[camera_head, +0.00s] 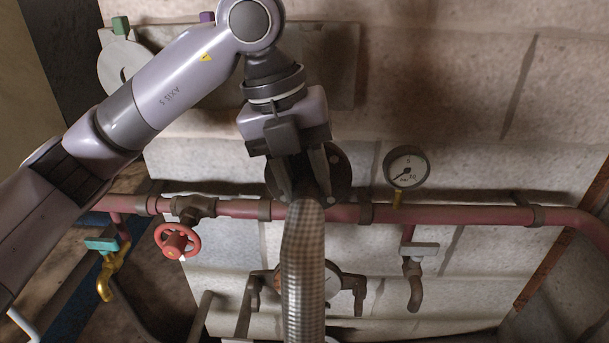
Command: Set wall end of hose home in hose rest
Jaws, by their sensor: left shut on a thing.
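My left gripper (303,185) is in the upper middle of the head view, pointing down in front of the wall. It is shut on the upper end of a braided metallic hose (304,270). The hose hangs from the fingers down past the bottom edge of the view. A dark round flange (340,172) shows behind the gripper, partly hidden by it; I cannot tell whether the hose end touches it. I cannot clearly make out the hose rest. My right gripper is not in view.
A red pipe (450,215) runs across the wall, with a red handwheel (177,241) at left and a pressure gauge (406,167) at right. A tap (413,284) hangs below the pipe. A brass tap with a teal handle (105,268) is at lower left. The upper right wall is bare.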

